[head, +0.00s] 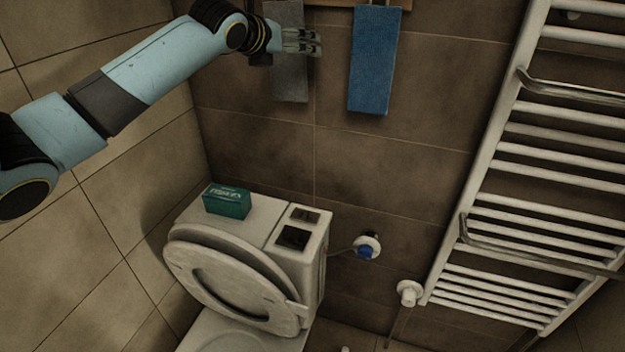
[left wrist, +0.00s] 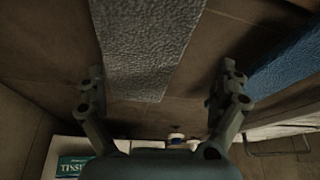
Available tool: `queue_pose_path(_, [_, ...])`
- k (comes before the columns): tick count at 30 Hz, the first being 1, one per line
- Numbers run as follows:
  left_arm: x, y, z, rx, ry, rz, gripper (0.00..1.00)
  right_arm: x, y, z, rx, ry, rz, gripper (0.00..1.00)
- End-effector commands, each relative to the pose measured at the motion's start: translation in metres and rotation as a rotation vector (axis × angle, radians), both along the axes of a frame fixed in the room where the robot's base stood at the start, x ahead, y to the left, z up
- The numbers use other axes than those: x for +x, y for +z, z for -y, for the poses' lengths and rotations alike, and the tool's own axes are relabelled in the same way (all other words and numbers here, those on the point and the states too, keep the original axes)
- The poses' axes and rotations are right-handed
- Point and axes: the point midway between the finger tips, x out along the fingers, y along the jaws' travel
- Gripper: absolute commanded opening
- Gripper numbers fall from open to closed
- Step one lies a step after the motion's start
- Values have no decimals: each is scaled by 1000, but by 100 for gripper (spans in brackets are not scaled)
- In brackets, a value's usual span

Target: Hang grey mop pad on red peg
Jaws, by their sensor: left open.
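The grey mop pad (head: 289,80) hangs against the tiled wall at the top of the head view, partly hidden behind my left gripper (head: 318,42). In the left wrist view the grey mop pad (left wrist: 146,45) hangs ahead, its lower end between the two spread fingers and nearer the left one. My left gripper (left wrist: 163,92) is open, and I see no grip on the pad. The red peg cannot be made out in either view. My right gripper is not in view.
A blue cloth (head: 375,60) hangs right of the grey pad from a wooden rail (head: 340,3). Below are a toilet (head: 240,280) with a green tissue box (head: 227,201) on its cistern. A white towel radiator (head: 540,170) stands at the right. The wall between is clear.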

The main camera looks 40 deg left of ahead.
Motion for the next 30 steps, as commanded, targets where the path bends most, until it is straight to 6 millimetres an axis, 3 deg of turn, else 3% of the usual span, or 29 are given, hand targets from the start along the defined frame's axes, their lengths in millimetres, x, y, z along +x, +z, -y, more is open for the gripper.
queue_pose_path(1, [-12,7,3,2,-2,-8,100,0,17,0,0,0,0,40])
queue_pose_path(3, [-26,9,8,3,-2,-8,100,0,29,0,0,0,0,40])
queue_pose_path(11, [-70,12,22,1,-2,-5,100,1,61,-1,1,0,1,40])
queue_pose_path(20, [-70,-45,31,-73,229,-139,100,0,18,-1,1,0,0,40])
queue_pose_path(30, [-72,-109,49,-282,669,-363,100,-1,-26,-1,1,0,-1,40])
